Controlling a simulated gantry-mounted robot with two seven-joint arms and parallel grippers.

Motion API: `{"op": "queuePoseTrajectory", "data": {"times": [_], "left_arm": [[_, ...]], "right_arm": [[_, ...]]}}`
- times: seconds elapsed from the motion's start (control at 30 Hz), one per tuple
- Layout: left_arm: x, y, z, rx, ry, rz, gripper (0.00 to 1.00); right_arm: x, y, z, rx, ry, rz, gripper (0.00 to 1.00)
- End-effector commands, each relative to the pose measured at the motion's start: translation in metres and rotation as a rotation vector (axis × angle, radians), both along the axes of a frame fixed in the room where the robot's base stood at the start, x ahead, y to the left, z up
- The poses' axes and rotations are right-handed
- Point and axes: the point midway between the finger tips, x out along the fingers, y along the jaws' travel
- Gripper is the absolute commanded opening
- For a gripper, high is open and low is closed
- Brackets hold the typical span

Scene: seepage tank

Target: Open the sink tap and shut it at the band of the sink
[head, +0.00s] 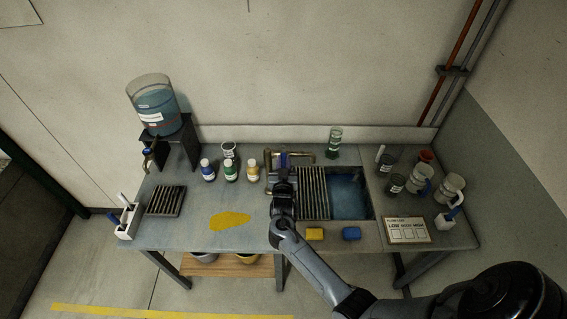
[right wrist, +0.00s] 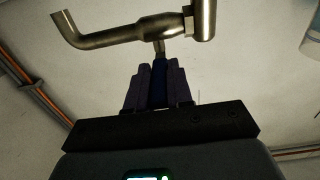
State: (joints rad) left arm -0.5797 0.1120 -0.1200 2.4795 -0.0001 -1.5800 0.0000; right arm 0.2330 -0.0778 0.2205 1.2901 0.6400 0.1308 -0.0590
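The metal sink tap (head: 301,156) stands at the back of the sink, partly hidden by my right gripper. In the right wrist view, the tap's spout and body (right wrist: 140,30) cross the top, with a short stem down to a blue handle (right wrist: 158,82). My right gripper (right wrist: 157,75) has its fingers close on both sides of the blue handle; in the head view the gripper (head: 284,163) is beside the tap. The sink (head: 348,192) has a bluish inside; its band and water level cannot be made out. No stream shows at the spout. My left gripper is not in view.
A slatted rack (head: 312,192) covers the sink's left part. A green-bottomed glass (head: 334,142) stands behind it. Bottles (head: 230,171) stand left, jugs (head: 421,181) right. Yellow (head: 315,234) and blue (head: 351,233) blocks and a card (head: 407,230) lie in front.

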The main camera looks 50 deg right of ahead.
Motion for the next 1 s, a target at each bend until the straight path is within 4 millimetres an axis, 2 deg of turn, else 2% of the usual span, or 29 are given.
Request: {"op": "queuePoseTrajectory", "data": {"times": [0.03, 0.17, 0.57, 0.67, 1.0], "left_arm": [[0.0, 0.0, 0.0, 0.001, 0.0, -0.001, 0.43], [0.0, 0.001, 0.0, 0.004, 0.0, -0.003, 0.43], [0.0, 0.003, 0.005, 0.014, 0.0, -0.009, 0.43], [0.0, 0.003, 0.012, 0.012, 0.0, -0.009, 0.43], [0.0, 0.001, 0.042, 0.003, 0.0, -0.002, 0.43]], "right_arm": [[0.0, 0.0, -0.001, 0.003, 0.003, -0.001, 0.27], [0.0, 0.0, -0.001, 0.002, 0.002, -0.001, 0.46], [-0.004, 0.004, 0.001, 0.001, 0.001, 0.001, 0.46], [-0.011, 0.012, 0.002, 0.002, 0.003, 0.001, 0.46], [-0.049, 0.055, 0.002, 0.004, 0.003, 0.0, 0.46]]}}
